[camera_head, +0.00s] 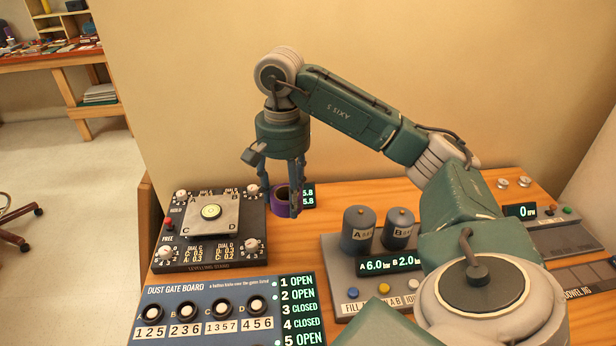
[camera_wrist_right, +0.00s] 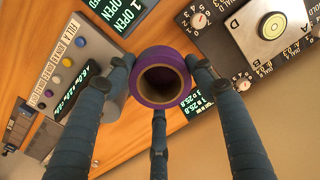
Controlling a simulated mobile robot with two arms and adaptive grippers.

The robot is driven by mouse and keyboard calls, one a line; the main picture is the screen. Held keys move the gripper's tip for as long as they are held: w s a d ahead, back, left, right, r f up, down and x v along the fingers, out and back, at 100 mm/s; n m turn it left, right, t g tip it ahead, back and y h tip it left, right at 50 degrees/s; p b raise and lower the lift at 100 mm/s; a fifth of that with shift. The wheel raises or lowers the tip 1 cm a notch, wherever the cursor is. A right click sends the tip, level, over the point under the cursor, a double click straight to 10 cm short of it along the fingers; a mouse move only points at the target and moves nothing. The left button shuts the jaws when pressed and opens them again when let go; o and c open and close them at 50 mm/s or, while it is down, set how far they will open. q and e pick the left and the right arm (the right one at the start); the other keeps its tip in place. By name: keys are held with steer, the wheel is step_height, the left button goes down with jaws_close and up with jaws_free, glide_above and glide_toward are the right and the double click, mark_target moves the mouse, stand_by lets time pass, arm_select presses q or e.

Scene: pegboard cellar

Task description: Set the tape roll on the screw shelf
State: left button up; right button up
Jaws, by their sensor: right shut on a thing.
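The tape roll is a purple ring with a brown core. In the head view the tape roll (camera_head: 281,208) is low over the wooden worktop, just right of the levelling stand; whether it touches the wood I cannot tell. My right gripper (camera_head: 281,197) points down and is shut on it. In the right wrist view the roll (camera_wrist_right: 160,100) sits between the three fingers of the gripper (camera_wrist_right: 160,85), its open core facing the camera. My left gripper is not in view. I cannot make out a screw shelf.
The levelling stand (camera_head: 168,262) is left of the roll, the dust gate board (camera_head: 180,290) in front. A panel with canisters A (camera_head: 358,230) and B (camera_head: 398,228) stands to the right. A cluttered bench (camera_head: 55,62) is at the far left.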

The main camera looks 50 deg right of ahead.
glide_above(290, 259)
step_height(290, 259, down, 5)
step_height(290, 259, down, 9)
steer(key=shift+d+f+p, duration=0.1)
steer(key=shift+f+p, duration=0.05)
steer(key=shift+p, duration=0.55)
step_height(290, 259, down, 4)
steer(key=shift+r+p, duration=0.15)
steer(key=shift+p, duration=0.35)
steer(key=shift+f, duration=0.2)
steer(key=shift+f+b, duration=0.2)
steer(key=shift+b, duration=0.15)
steer(key=o, duration=1.1)
steer(key=shift+r, duration=0.1)
steer(key=shift+c, duration=0.2)
